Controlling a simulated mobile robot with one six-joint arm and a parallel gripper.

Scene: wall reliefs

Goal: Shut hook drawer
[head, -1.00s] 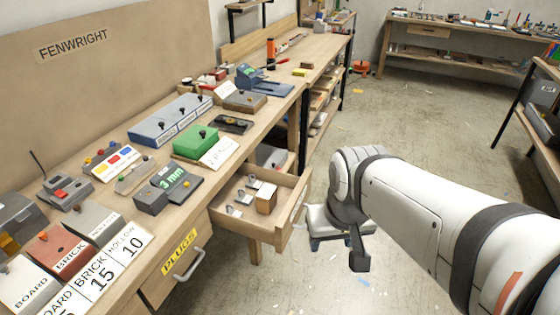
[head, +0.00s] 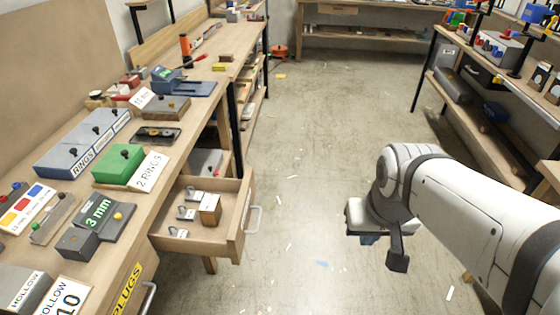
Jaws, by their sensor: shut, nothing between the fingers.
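The hook drawer (head: 222,242) is a pale wooden drawer that stands pulled out from the left bench in the head view. Several small metal hooks (head: 187,213) and a wooden block (head: 210,209) lie in it. Its light bar handle (head: 254,219) is on the front, facing right. My gripper (head: 397,262) hangs at the end of my arm to the right of the drawer, over the floor. It is shut and empty, clear of the handle by a wide gap. Its fingertips are small and dark in this view.
The bench top (head: 188,135) holds a green box (head: 118,163), a blue RINGS box (head: 82,145) and other pieces. A drawer labelled PLUGS (head: 127,288) is nearer on the left. Shelving (head: 480,110) stands at right. The floor (head: 310,150) between is mostly clear.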

